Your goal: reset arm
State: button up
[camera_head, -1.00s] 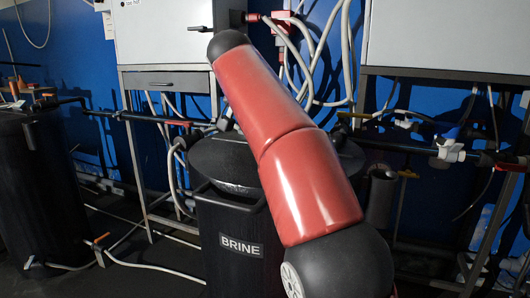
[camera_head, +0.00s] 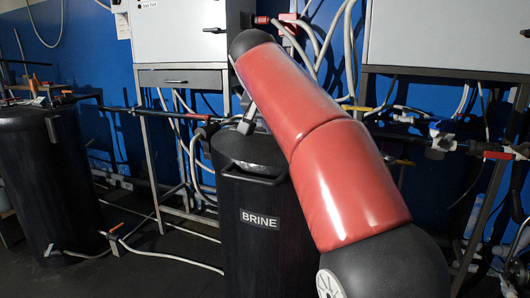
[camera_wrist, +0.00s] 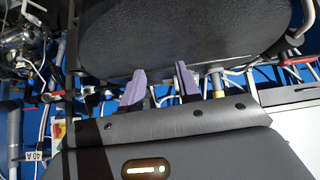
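My arm, with its red links, crosses the middle of the head view in front of the black BRINE tank (camera_head: 262,255). My gripper (camera_wrist: 160,85) shows in the wrist view as two purple fingers standing apart, with nothing between them. A large dark rounded surface (camera_wrist: 190,35) fills the top of the wrist view just beyond the fingers; I cannot tell whether they touch it. In the head view the fingers cannot be made out. My arm hides part of the tank's right side.
Another black tank (camera_head: 50,190) stands at the left. A white cabinet (camera_head: 180,32) on a metal stand is behind the BRINE tank, and another cabinet (camera_head: 445,35) is at the upper right. Pipes with valves (camera_head: 440,140) run along the blue wall. Hoses lie on the floor.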

jog(key=s+d+f+n+y, duration=0.1)
jog(key=s+d+f+n, duration=0.1)
jog(key=s+d+f, duration=0.4)
jog(key=s+d+f+n+g+y, duration=0.1)
jog(key=s+d+f, duration=0.2)
jog(key=s+f, duration=0.7)
jog(key=s+d+f+g+y, duration=0.1)
jog(key=s+d+f, duration=0.2)
jog(key=s+f, duration=0.8)
jog(key=s, duration=0.5)
jog(key=shift+d+n, duration=0.15)
jog(key=shift+n, duration=0.25)
jog(key=shift+s, duration=0.1)
